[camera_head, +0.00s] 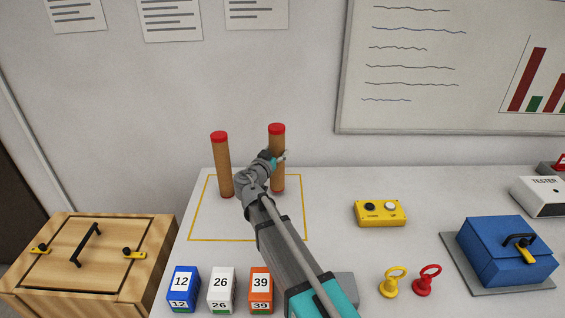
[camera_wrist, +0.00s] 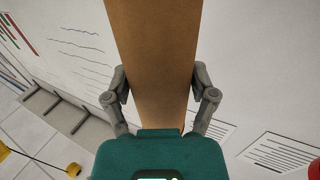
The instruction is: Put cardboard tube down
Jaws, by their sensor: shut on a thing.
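Two brown cardboard tubes with red end caps stand upright at the back of the table. The right tube (camera_head: 277,146) is the one my gripper (camera_head: 279,160) is shut on, and my wrist hides part of its middle. Its lower end shows at or just above the table inside a yellow outlined area (camera_head: 247,240); I cannot tell if it touches. The left tube (camera_head: 223,168) stands inside the outline near its left side, apart from the right one. In the wrist view the held tube (camera_wrist: 152,55) runs between both fingers.
A yellow button box (camera_head: 380,213) lies right of the outline. Blue (camera_head: 183,288), white (camera_head: 221,290) and orange (camera_head: 261,290) numbered blocks stand in front. A wooden box (camera_head: 60,262) is at left, a blue case (camera_head: 506,250) at right. The wall is close behind.

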